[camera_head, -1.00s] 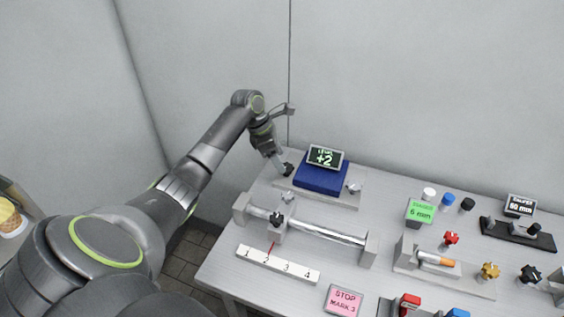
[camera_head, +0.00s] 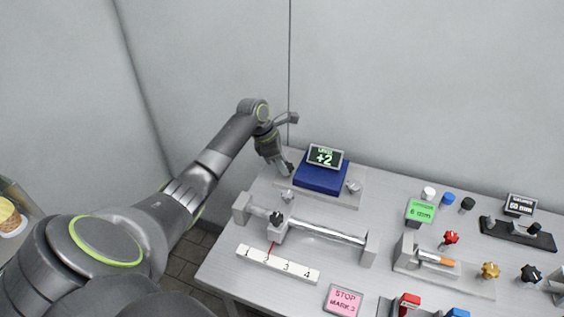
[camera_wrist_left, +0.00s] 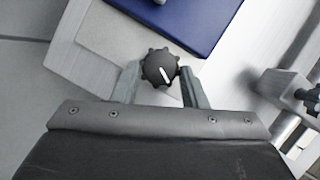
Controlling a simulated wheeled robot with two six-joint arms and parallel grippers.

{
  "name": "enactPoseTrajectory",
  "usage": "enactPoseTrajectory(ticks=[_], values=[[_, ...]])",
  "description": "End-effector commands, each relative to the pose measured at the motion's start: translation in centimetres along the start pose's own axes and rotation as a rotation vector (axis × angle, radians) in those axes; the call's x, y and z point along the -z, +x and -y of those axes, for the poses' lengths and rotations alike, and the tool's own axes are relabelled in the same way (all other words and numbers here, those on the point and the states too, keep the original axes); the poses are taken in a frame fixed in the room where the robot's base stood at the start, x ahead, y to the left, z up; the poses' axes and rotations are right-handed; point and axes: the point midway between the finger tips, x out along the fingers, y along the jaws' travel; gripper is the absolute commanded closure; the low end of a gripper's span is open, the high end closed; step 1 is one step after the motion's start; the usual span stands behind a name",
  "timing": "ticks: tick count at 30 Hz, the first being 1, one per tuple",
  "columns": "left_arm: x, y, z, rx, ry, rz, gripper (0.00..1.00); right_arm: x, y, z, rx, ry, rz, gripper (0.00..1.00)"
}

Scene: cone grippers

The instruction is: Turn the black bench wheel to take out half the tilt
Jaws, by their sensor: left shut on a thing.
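The black bench wheel (camera_wrist_left: 160,68) is a lobed knob with a white pointer line, seen in the left wrist view between my left gripper's fingers. In the head view the gripper hides most or all of it. My left gripper (camera_wrist_left: 157,86) is shut on the wheel; it also shows in the head view (camera_head: 283,168), at the left end of the level's base plate. The blue level block (camera_head: 320,180) sits beside it and also shows in the left wrist view (camera_wrist_left: 200,20). The level display (camera_head: 325,156) reads +2. My right gripper is not in view.
A grey knob (camera_head: 353,187) stands at the block's right. In front lies a rail (camera_head: 325,232) with a slider and a numbered scale (camera_head: 277,264). A pink sign (camera_head: 343,301) reads STOP MARK 3. More knobs and fixtures fill the right side.

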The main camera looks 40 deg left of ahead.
Motion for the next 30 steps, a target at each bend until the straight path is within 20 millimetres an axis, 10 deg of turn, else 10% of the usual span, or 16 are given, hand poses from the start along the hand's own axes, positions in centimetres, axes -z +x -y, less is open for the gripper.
enactPoseTrajectory(ticks=[30], values=[[-0.4, 0.1, -0.9, 0.249, 0.599, 0.002, 0.84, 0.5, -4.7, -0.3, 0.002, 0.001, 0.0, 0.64]])
